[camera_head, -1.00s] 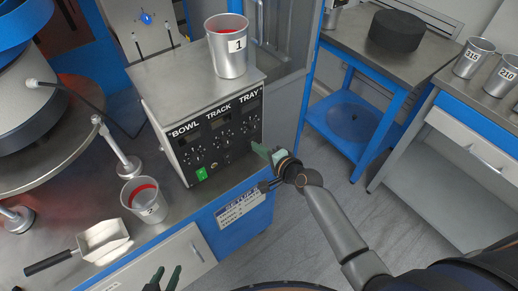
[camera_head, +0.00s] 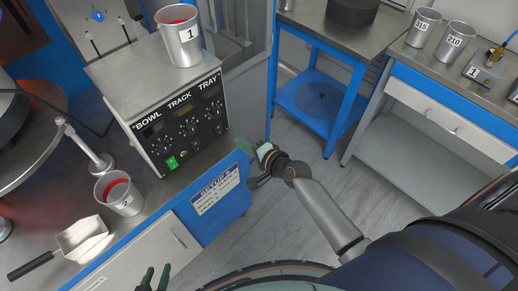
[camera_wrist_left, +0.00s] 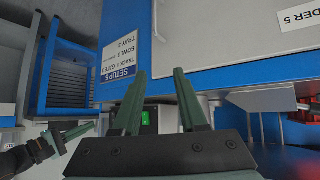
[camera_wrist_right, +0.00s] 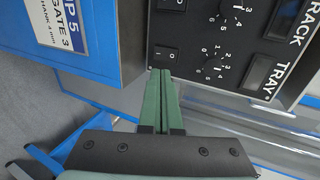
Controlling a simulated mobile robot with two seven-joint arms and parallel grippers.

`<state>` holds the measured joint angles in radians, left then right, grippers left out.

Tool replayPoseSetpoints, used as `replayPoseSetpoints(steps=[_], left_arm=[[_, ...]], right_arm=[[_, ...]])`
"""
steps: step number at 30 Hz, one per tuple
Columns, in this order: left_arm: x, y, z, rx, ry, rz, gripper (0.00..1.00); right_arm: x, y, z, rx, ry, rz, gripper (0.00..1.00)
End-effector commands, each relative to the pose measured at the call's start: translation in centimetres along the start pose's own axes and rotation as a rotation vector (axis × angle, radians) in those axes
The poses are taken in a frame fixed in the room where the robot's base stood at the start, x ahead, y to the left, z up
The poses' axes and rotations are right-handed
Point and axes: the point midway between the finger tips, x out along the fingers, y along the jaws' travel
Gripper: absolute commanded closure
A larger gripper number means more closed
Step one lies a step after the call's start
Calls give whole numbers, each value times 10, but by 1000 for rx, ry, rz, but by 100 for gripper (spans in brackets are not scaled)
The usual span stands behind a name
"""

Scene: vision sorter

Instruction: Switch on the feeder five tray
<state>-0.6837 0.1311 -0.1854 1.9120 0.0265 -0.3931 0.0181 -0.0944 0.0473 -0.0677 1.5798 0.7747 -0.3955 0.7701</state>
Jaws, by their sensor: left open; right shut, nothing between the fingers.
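The feeder control box (camera_head: 178,128) stands on the bench with columns marked BOWL, TRACK and TRAY. A green lit switch (camera_head: 172,162) is under BOWL. In the right wrist view, the TRAY dial (camera_wrist_right: 208,70) and the dark tray rocker switch (camera_wrist_right: 165,55), marked O and I, are in line with the TRAY label (camera_wrist_right: 288,78). My right gripper (camera_head: 243,144) is shut and empty by the panel's lower right corner. Its tips (camera_wrist_right: 160,71) appear just beside the tray switch; contact cannot be told. My left gripper (camera_head: 155,276) is open and empty at the bottom, before the cabinet.
A cup marked 1 (camera_head: 181,40) stands on the box. A red-lined cup (camera_head: 120,197) and a scoop (camera_head: 82,238) are on the bench. A blue SETUP 5 cabinet (camera_head: 225,188) lies below. Floor is free at right, before a second bench (camera_head: 440,100).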

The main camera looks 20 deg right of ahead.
Motion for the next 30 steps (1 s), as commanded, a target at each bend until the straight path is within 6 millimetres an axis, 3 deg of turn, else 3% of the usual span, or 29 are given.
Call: replayPoseSetpoints(steps=[6, 12, 25, 30], left_arm=[[-4, 0, -8, 1, 5, -1, 58], [-5, 0, -9, 1, 6, -2, 58], [-4, 0, -10, 0, 8, -2, 58], [7, -2, -12, 14, 51, -2, 58]], right_arm=[[-42, -2, 0, -1, -1, 2, 100], [-59, -2, -1, -1, 0, 1, 100], [-61, -2, -1, -9, 0, 0, 100], [-57, 8, -5, -195, 9, -4, 100]])
